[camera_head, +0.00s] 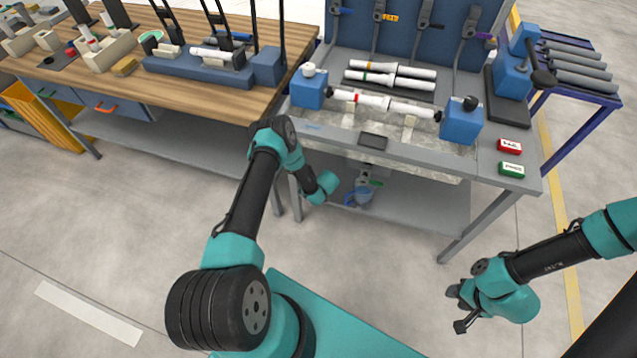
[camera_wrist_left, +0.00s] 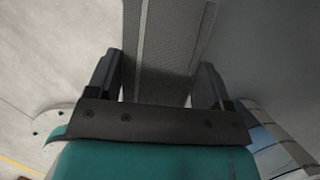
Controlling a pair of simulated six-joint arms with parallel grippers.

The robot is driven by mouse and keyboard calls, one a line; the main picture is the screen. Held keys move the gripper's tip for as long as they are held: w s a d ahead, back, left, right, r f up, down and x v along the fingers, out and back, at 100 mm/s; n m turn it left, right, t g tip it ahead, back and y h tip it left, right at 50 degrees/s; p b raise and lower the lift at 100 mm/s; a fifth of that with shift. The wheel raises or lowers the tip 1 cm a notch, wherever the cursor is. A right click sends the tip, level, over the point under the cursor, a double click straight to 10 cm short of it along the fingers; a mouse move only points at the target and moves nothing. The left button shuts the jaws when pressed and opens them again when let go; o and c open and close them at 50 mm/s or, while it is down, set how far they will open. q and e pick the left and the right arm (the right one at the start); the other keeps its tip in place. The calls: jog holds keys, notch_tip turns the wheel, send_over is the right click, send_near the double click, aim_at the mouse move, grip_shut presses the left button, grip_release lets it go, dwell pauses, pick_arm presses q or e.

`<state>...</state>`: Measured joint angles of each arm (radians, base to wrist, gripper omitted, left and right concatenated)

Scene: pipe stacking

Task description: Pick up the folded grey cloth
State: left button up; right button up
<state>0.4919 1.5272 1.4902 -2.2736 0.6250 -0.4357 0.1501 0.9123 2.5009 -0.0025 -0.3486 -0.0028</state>
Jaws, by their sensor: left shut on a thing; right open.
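In the left wrist view my left gripper (camera_wrist_left: 160,78) has a grey, finely textured piece between its two fingers. I take this to be the folded grey cloth (camera_wrist_left: 168,50); it fills the gap and runs on past the fingertips. In the head view my left arm reaches to the front of the metal bench, and its jaws are hard to make out there. I cannot pick out the cloth for sure in that view. My right gripper (camera_head: 457,308) is open and empty, low over the floor at the right.
The metal bench (camera_head: 330,128) carries a red-banded white pipe (camera_head: 385,103) between blue blocks, a dark flat rectangle (camera_head: 373,141) near its front edge, and red (camera_head: 509,146) and green (camera_head: 511,169) boxes. A wooden bench (camera_head: 190,95) stands left.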

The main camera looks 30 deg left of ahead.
pick_arm(q)
jog(key=s+d, duration=0.3)
jog(key=s, duration=0.3)
jog(key=shift+d+r, duration=0.3)
jog(key=shift+d, duration=0.05)
